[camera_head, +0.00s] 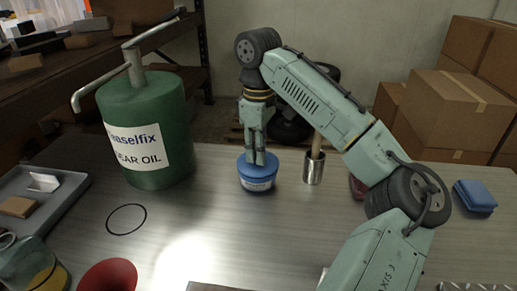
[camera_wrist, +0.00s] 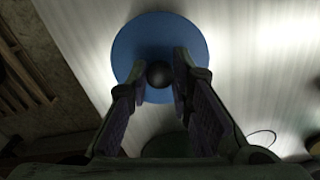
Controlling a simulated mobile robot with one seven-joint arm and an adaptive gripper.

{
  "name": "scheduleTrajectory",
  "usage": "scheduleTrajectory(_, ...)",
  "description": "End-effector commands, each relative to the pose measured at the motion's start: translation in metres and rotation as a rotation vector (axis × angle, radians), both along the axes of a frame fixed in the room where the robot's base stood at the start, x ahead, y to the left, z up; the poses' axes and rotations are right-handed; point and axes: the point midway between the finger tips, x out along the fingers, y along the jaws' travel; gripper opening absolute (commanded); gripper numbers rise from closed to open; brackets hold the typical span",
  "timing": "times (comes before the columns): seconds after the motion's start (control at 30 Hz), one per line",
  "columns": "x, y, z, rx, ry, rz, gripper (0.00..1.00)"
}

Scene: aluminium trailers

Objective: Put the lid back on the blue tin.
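The blue tin (camera_head: 258,184) stands upright on the metal table, with a pale label on its side. Its blue lid (camera_head: 246,162) sits over the tin's top, level as far as I can see. In the wrist view the lid (camera_wrist: 130,50) is a round blue disc with a dark ball knob (camera_wrist: 159,74) at its middle. My gripper (camera_head: 256,160) points straight down over the lid. In the wrist view my gripper's fingertips (camera_wrist: 160,76) lie on both sides of the knob and look closed against it. The lid hides the tin's opening.
A green gear oil can (camera_head: 148,125) with a pump handle stands left of the tin. A metal cup (camera_head: 314,170) holding a wooden handle is close on the right. A black ring (camera_head: 126,219), red funnel (camera_head: 108,277) and blue cloth (camera_head: 474,196) lie farther off.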

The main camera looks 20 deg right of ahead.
Motion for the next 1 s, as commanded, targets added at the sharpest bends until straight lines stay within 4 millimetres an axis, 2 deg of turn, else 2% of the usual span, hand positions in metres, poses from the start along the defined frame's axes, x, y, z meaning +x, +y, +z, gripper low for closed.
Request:
scheduleTrajectory(0.33,0.0,0.0,0.0001,0.0,0.0,0.0,0.43)
scheduleTrajectory(0.53,0.0,0.0,0.0001,0.0,0.0,0.0,0.43)
scheduleTrajectory(0.83,0.0,0.0,0.0001,0.0,0.0,0.0,0.63)
scheduleTrajectory(1.0,0.0001,0.0001,0.0,0.0,0.0,0.0,0.63)
